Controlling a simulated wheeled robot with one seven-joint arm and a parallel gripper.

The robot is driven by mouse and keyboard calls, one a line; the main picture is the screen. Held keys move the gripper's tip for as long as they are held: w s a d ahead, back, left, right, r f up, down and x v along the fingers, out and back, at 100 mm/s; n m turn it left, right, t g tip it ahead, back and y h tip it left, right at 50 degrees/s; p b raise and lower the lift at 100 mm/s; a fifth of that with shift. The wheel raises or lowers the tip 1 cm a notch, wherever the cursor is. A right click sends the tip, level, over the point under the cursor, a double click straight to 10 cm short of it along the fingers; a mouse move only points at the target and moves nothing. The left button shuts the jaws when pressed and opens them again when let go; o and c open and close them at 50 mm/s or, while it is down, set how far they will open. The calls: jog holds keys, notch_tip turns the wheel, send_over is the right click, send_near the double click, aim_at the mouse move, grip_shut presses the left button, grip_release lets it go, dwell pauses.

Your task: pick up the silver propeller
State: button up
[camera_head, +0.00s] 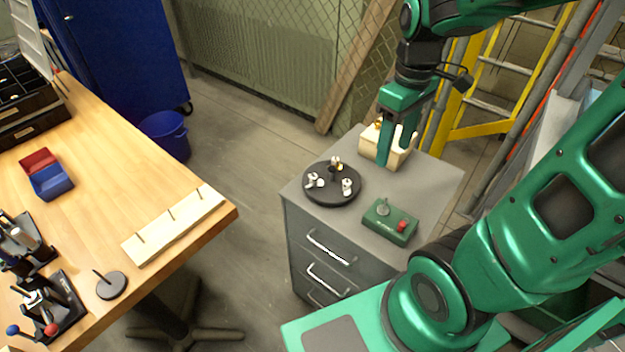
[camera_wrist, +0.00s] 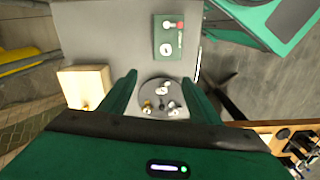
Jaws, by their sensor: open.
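A round black turntable (camera_head: 322,199) lies on the grey drawer cabinet. It carries small pale silver propeller-like pieces, one at its right (camera_head: 347,186) and one at its left (camera_head: 314,181). Another piece with a gold part (camera_head: 337,162) is at its back. I cannot tell for certain which is the silver propeller. My gripper (camera_head: 397,150) points down, open and apart from the turntable, to its right and back, in front of a wooden block. In the wrist view, the turntable (camera_wrist: 150,84) and its pieces appear between my two fingers (camera_wrist: 159,80); nothing is held.
The cream wooden block (camera_head: 368,144) has a gold piece on top. A green box (camera_head: 390,226) with a red button and a silvery piece sits at the cabinet's front right. A workbench (camera_head: 95,135) with a pegged board (camera_head: 172,224) stands left, across open floor.

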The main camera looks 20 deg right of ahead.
jog(key=w+a+f+n, duration=0.2)
jog(key=w+a+n, duration=0.4)
jog(key=w+n, duration=0.15)
jog(key=n, duration=0.6)
send_over(311, 175)
notch_tip(311, 175, down, 9)
jog(key=shift+r, duration=0.15)
jog(key=shift+w+d+f, duration=0.1)
jog(key=shift+d+f, duration=0.05)
jog(key=shift+f, duration=1.2)
jog(key=shift+w+d+f, duration=0.1)
jog(key=shift+f, duration=1.2)
jog(key=c, duration=1.1)
